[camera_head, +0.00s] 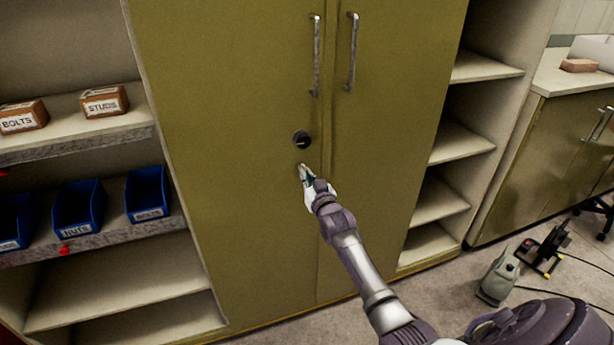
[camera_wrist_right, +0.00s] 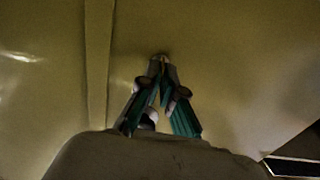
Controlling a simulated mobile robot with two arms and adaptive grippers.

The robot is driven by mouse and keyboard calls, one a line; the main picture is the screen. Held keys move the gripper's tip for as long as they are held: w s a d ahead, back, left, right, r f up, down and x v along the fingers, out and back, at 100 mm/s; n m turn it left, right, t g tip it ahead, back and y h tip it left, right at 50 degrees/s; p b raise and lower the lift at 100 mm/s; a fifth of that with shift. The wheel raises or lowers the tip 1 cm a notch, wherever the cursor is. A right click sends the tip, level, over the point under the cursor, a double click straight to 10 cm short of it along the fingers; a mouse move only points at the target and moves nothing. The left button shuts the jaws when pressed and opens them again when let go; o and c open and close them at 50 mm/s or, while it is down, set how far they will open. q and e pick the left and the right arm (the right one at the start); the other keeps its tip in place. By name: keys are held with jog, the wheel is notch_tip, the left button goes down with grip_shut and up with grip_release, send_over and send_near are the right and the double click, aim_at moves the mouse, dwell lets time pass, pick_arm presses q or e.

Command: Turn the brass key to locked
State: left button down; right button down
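A round dark lock (camera_head: 302,140) with a pale slot-like mark sits on the left door of the olive cabinet (camera_head: 225,110), below the handles. I cannot make out a brass key in it. My right gripper (camera_head: 303,170) is just below the lock, in front of the door. In the right wrist view its two green-padded fingers (camera_wrist_right: 161,66) lean together and meet at the tips; I see nothing clearly held between them. The wrist view shows the olive door surface and a vertical seam (camera_wrist_right: 97,65) to the left, but not the lock. My left gripper is not in view.
Two upright handles (camera_head: 316,55) (camera_head: 351,52) stand out above the lock. Shelves at the left hold blue bins (camera_head: 78,208) and labelled boxes (camera_head: 103,102). Empty shelves (camera_head: 440,200) are at the right. A grey device (camera_head: 498,278) stands on the floor at the right.

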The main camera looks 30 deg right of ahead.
dwell(0.4)
jog(key=c, duration=1.4)
grip_release()
jog(key=shift+o, duration=0.2)
jog(key=v, duration=1.2)
jog(key=shift+f, duration=0.15)
